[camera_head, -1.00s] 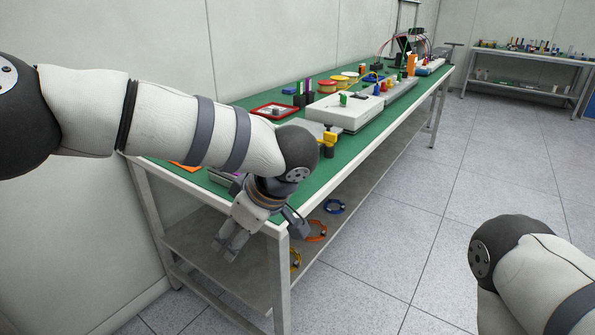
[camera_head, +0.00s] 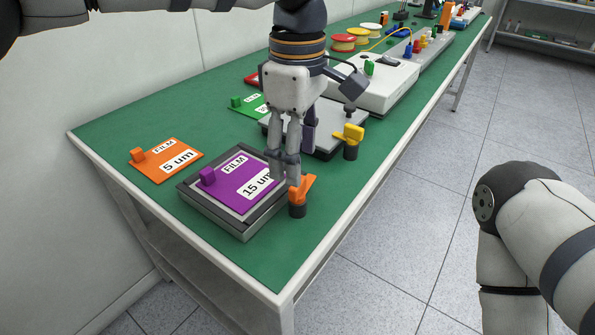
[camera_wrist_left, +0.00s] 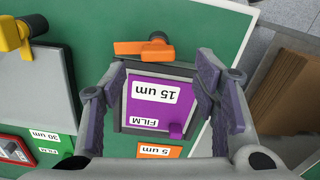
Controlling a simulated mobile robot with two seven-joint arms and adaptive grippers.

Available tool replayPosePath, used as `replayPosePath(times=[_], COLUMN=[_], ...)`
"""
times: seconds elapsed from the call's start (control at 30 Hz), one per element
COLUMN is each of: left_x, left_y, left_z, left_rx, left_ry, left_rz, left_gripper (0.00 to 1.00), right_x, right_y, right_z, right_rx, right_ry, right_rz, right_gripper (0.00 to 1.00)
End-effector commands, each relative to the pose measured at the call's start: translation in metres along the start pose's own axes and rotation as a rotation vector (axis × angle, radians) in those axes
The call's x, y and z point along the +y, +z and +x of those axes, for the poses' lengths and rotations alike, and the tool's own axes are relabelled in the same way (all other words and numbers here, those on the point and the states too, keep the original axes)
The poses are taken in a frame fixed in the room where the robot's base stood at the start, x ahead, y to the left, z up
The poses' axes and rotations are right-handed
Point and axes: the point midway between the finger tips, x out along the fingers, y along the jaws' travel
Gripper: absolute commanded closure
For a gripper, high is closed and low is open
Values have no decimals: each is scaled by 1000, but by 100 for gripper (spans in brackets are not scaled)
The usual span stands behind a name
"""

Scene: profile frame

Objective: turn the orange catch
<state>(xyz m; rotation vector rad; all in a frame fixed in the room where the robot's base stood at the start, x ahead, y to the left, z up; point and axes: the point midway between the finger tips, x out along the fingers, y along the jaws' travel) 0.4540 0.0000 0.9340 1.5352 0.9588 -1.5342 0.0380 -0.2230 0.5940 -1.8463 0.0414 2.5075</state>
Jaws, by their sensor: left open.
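The orange catch (camera_head: 303,187) sits on a short dark post at the front right corner of a grey frame (camera_head: 243,231) on the green bench. The frame holds a purple card marked FILM 15 um (camera_head: 237,180). My left gripper (camera_head: 285,176) points down over the card's right side, close beside the catch in the picture. In the left wrist view its fingers (camera_wrist_left: 163,73) are spread with nothing between them, and the orange catch (camera_wrist_left: 146,47) lies beyond the fingertips. Whether a finger touches the catch I cannot tell. My right arm shows at lower right; its gripper is out of view.
A yellow catch (camera_head: 350,136) stands by another grey frame behind. An orange FILM 5 um card (camera_head: 167,160) lies at left. A white box (camera_head: 376,92) and spools stand farther back. The bench's front right strip is clear.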

Motion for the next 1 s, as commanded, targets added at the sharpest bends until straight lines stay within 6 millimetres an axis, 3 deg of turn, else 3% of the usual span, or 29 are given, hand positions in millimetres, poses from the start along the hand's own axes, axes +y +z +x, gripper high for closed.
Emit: replayPosePath(times=[0.1, 0.23, 0.57, 0.8, 1.0], left_x=[-1, 0, 0, 0, 0], left_y=[0, 0, 0, 0, 0], left_z=[27, 46, 55, 54, 54], left_rx=[1, 0, 0, 1, 1], left_ry=[-2, 0, 1, 1, 1], left_rz=[2, 1, 0, 0, -6], left_gripper=[45, 45, 45, 93, 93], right_x=[0, 0, 0, 0, 0], right_y=[-1, -1, -1, -1, -2], right_z=[0, 0, -1, -1, -1], right_rx=[2, 3, 4, 4, 6], right_ry=[0, 0, 0, 0, 0], right_rz=[0, 0, 0, 0, 0], right_gripper=[60, 60, 60, 60, 60])
